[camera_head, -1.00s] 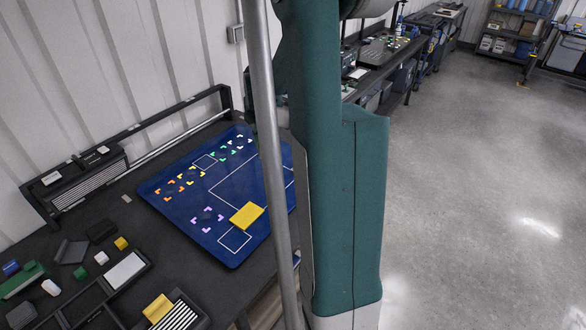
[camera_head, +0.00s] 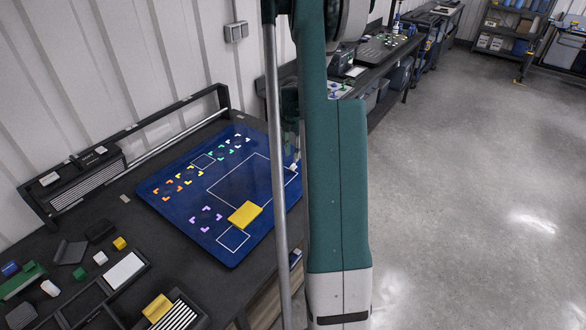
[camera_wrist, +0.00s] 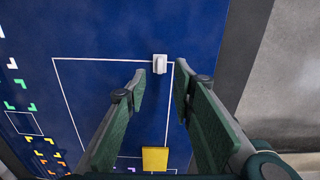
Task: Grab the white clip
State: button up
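The white clip (camera_wrist: 159,64) is a small pale block on the blue mat, at the right edge of a large white outline. It also shows as a small white shape in the head view (camera_head: 294,166), close to the mat's right side. My gripper (camera_wrist: 160,77) is open, with green fingers on either side and nothing between them. In the wrist view the clip appears just beyond the gap between the fingertips. Contact is not visible. In the head view the gripper is partly hidden behind my arm and pole.
The blue mat (camera_head: 160,195) carries coloured corner marks, white outlines and a yellow block (camera_head: 245,214). Trays (camera_head: 125,270) and small coloured blocks lie on the dark table at the lower left. A black rail frame (camera_head: 150,128) runs along the wall side. The floor is clear at the right.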

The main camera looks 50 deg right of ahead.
aim_at(293, 164)
jog(key=shift+f, duration=1.3)
jog(key=shift+f, duration=0.1)
jog(key=shift+d+f, duration=0.1)
jog(key=shift+f, duration=2.4)
jog(key=c, duration=0.5)
